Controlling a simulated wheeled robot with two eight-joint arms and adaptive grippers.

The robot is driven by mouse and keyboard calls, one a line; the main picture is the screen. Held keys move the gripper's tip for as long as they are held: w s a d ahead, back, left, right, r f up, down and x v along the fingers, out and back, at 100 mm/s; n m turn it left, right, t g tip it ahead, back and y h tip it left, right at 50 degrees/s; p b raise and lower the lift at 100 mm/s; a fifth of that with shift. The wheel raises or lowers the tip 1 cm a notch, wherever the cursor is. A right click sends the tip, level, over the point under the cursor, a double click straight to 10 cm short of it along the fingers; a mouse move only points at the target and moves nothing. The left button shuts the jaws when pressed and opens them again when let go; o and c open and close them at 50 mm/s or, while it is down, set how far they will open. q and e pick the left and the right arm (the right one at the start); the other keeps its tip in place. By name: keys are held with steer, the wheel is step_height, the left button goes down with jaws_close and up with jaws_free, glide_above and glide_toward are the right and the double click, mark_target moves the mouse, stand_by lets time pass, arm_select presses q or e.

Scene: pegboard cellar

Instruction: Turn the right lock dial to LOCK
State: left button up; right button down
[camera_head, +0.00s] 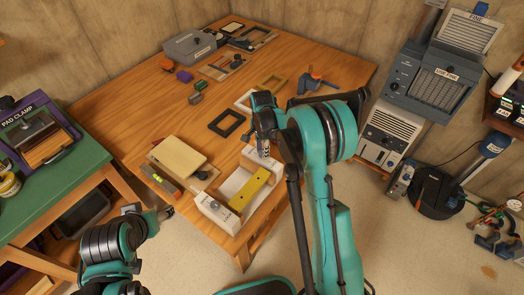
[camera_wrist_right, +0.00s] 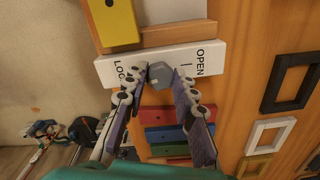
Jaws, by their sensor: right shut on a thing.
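The white fixture (camera_head: 208,203) stands at the table's front edge with a yellow bar (camera_head: 249,191) across it; the bar's end shows in the wrist view (camera_wrist_right: 113,20). The right lock dial (camera_wrist_right: 161,77) is a grey faceted knob on the white end block (camera_wrist_right: 130,67), between the printed words LOCK at left and OPEN at right. My right gripper (camera_wrist_right: 160,80) is shut on this dial, a fingertip on each side. In the head view my right gripper (camera_head: 265,152) covers the dial. Which word the dial points to is unclear. My left gripper (camera_head: 150,210) is off the table's front-left edge, small in view.
A tray with a pale yellow board (camera_head: 179,157) lies left of the fixture. Red, blue and green bars (camera_wrist_right: 168,133) show near the right fingers. A green bench (camera_head: 55,185) stands at left.

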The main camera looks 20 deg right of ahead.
steer(key=shift+m, duration=0.9)
steer(key=c, duration=1.2)
jaws_free()
steer(key=shift+r, duration=0.1)
step_height(320, 180, up, 12)
